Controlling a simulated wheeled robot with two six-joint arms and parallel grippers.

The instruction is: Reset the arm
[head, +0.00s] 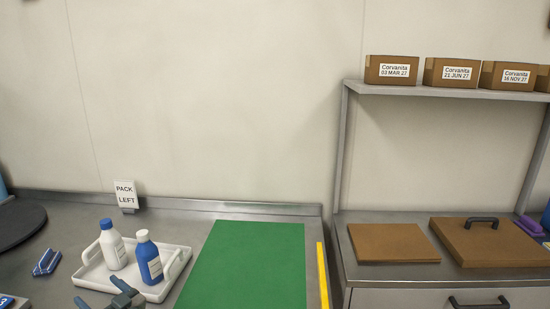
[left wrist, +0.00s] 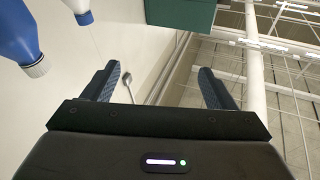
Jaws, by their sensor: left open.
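My left gripper (head: 124,296) shows at the bottom of the head view, just in front of the white tray. In the left wrist view its two fingers (left wrist: 163,85) are apart with nothing between them. The blue bottle also shows in the left wrist view (left wrist: 18,35), clear of the fingers. My right gripper is in neither view.
A green mat (head: 247,264) lies right of the tray, with a yellow strip (head: 323,275) beside it. A "PACK LEFT" sign (head: 126,195) stands at the back. Brown boards (head: 392,243) lie on the right counter, under a shelf (head: 440,92) with labelled boxes (head: 391,69).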

